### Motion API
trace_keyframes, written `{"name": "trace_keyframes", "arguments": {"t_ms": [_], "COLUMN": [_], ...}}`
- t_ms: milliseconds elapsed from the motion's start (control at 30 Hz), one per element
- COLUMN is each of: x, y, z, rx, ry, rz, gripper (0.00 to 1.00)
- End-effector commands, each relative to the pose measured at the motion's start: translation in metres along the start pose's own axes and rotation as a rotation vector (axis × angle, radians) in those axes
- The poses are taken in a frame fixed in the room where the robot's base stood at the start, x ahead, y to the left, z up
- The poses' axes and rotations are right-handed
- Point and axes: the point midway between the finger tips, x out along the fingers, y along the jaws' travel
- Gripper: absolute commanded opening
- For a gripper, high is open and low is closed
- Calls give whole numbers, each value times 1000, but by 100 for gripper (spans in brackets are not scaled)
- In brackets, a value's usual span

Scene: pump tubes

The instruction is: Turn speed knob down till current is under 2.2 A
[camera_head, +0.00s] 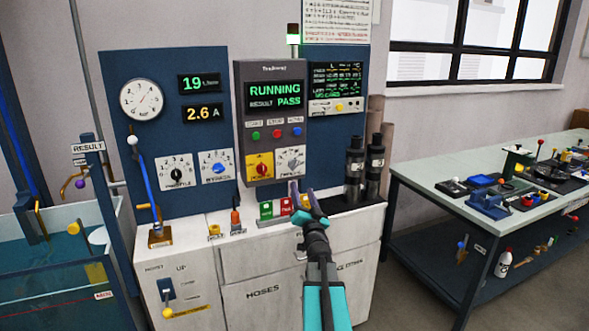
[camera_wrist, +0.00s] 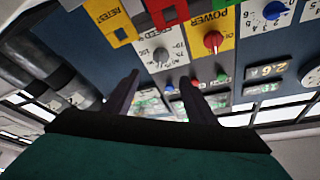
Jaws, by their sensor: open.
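The speed knob (camera_head: 290,160) is a grey knob on a white dial at the lower right of the grey control unit. It also shows in the wrist view (camera_wrist: 161,55), which is upside down. The current display (camera_head: 203,113) reads 2.6 A in yellow digits. My gripper (camera_head: 301,188) is open and empty, just below the speed dial in the head view. In the wrist view its two dark fingers (camera_wrist: 155,92) are spread either side of the line toward the knob, seemingly apart from it. The knob's exact pointer setting is too small to read.
The red power knob (camera_head: 259,167) on a yellow plate sits directly left of the speed dial. Coloured tags (camera_head: 266,209) stand below it on the cabinet top (camera_head: 225,221). Black cylinders (camera_head: 355,165) stand to the right. The screen (camera_head: 273,96) reads RUNNING, RESULT PASS.

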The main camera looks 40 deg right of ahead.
Motion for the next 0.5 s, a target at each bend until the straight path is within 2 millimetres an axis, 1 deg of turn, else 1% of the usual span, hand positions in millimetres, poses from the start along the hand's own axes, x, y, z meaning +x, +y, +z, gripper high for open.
{"name": "trace_keyframes", "arguments": {"t_ms": [500], "x": [44], "y": [-1], "z": [1], "rx": [1], "ry": [-2], "rz": [-1], "gripper": [51]}}
